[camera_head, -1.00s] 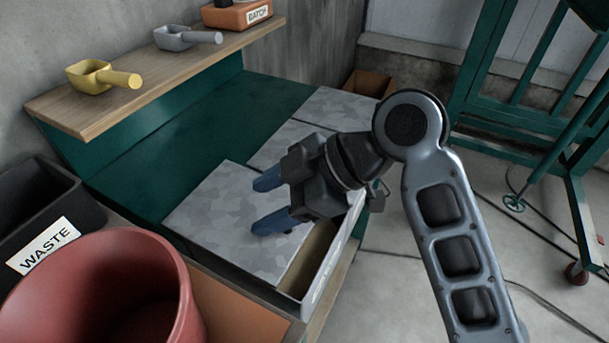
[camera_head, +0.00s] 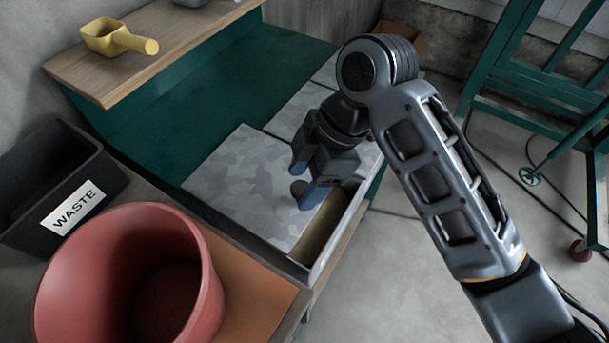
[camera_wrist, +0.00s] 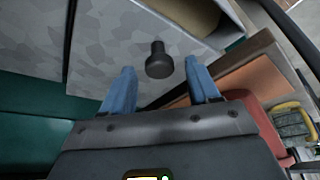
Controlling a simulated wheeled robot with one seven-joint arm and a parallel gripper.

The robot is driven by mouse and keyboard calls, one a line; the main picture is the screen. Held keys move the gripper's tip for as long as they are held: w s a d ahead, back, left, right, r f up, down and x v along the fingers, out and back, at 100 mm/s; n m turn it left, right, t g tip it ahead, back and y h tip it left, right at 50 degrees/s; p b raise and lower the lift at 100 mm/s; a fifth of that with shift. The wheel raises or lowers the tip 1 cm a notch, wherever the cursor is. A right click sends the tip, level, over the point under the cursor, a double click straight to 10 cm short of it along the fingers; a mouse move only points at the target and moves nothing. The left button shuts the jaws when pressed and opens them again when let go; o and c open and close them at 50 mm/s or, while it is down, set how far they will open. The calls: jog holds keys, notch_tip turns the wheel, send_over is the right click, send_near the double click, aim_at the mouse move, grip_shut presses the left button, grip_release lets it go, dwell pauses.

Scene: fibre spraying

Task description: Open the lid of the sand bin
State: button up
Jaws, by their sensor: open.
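The nearest bin has a grey mottled lid (camera_head: 240,185), which lies flat but off the bin's right side. A gap along that side shows the tan inside (camera_head: 322,235). In the wrist view the lid (camera_wrist: 105,45) carries a dark round knob (camera_wrist: 158,62). My gripper (camera_head: 301,181) is open over the lid's right part. In the wrist view its blue fingers (camera_wrist: 161,78) are spread, with the knob in line with the space between them; I cannot tell whether they touch it. In the head view my gripper largely hides the knob area. No bin label is readable.
A red bucket (camera_head: 75,270) and a black waste box (camera_head: 30,165) stand at the left. A wooden shelf (camera_head: 70,80) with a yellow scoop (camera_head: 110,38) overhangs the green surface (camera_head: 190,110). A green frame (camera_head: 500,110) stands right. Floor right of the bins is open.

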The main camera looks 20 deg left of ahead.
jog(key=shift+a+f, duration=0.1)
jog(key=shift+f, duration=0.15)
grip_shut()
dwell(0.5)
